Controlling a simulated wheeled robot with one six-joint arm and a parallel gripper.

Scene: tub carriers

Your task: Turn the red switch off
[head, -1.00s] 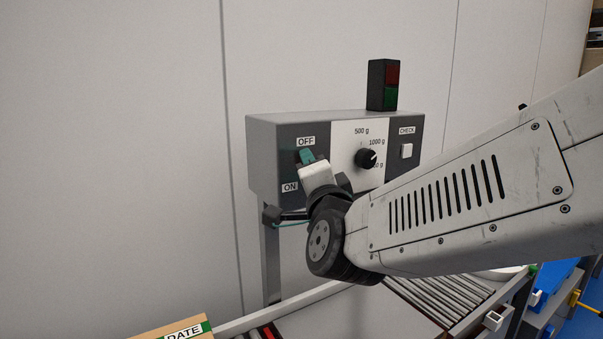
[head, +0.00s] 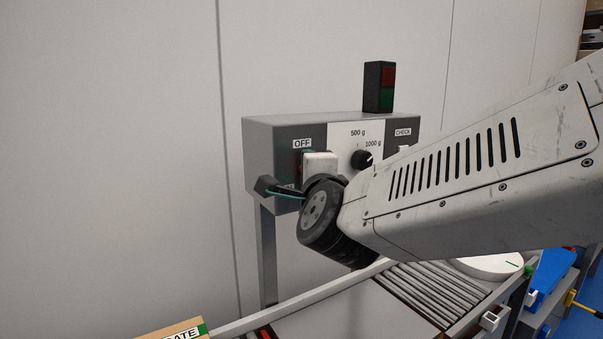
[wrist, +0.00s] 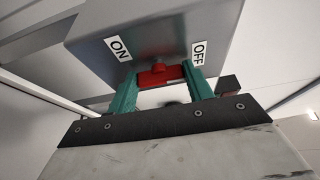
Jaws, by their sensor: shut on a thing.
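The red switch (wrist: 159,75) shows in the wrist view, on the grey face of the control box (wrist: 165,42) between the ON label (wrist: 118,48) and the OFF label (wrist: 198,52). My gripper (wrist: 159,71) has one teal finger on either side of it and is shut on it. In the head view the white body of my gripper (head: 320,165) is in front of the box's left panel, just below the OFF label (head: 302,143). It hides most of the switch there. The switch's exact tilt is hard to tell.
The box also carries a black weight dial (head: 362,160) and a CHECK button, now partly behind my arm. A red and green lamp (head: 379,87) stands on top. Below are a roller conveyor (head: 430,290) and a cardboard box (head: 175,332). The wall at left is bare.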

